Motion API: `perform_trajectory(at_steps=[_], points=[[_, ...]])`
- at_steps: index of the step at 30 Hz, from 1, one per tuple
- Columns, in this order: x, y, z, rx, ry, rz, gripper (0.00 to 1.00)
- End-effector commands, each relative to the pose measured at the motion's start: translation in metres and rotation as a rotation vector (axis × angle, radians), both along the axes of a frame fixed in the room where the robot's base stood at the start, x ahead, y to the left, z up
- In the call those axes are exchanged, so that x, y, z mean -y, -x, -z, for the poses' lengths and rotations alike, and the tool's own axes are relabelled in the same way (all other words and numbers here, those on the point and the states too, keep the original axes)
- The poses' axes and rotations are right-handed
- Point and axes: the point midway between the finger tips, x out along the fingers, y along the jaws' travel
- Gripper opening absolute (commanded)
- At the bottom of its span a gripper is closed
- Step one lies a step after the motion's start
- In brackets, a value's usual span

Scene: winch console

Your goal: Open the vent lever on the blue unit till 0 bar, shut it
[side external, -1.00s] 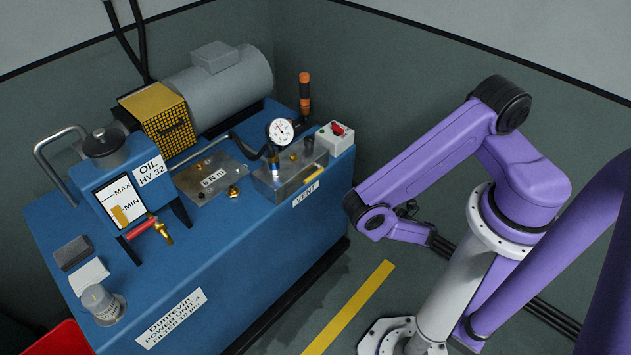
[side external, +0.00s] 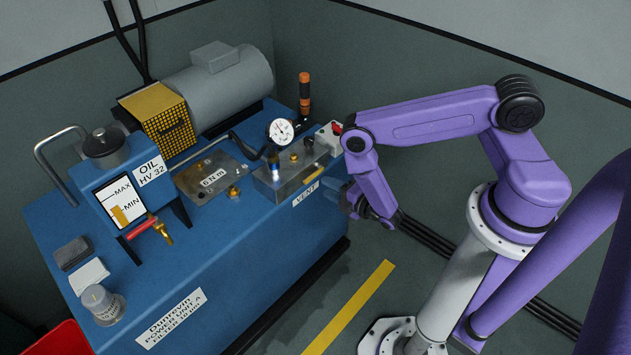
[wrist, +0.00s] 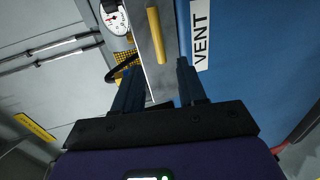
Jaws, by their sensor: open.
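The blue unit (side external: 245,265) carries a metal valve block (side external: 275,188) at its right end, above a VENT label (side external: 305,193). The yellow vent lever (wrist: 155,35) lies along the block in the wrist view, ahead of my gripper. A dial gauge (side external: 281,131) with a white face stands at the block; it also shows in the wrist view (wrist: 115,18), its reading too small to tell. My gripper (wrist: 157,78) is open and empty, its fingers either side of the lever's line but short of it. In the side view it is beside the unit's front right edge.
A grey box with a red knob (side external: 337,128) stands right of the block, close to my arm. An orange-black handle (side external: 305,90) rises behind. The oil tank (side external: 115,180), a red-handled tap (side external: 141,226) and a jar (side external: 103,304) are at the left. The floor in front is clear.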

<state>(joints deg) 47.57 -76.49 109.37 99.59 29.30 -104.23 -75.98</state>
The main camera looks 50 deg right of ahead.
Motion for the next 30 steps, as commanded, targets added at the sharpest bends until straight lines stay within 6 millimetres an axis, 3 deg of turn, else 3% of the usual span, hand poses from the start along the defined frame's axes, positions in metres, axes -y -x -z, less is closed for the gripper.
perform_trajectory(at_steps=[6, 10, 24, 26, 28, 30], points=[[0.001, -0.039, 0.006, 0.004, 0.0, 0.002, 0.41], [0.001, -0.052, 0.01, 0.002, 0.0, 0.002, 0.41], [0.0, -0.063, 0.012, -0.001, 0.001, 0.0, 0.41], [0.0, -0.063, 0.012, -0.001, 0.001, 0.0, 0.25], [0.0, -0.062, 0.012, -0.001, 0.001, 0.0, 0.02], [0.0, -0.062, 0.012, -0.001, 0.001, 0.0, 0.0]])
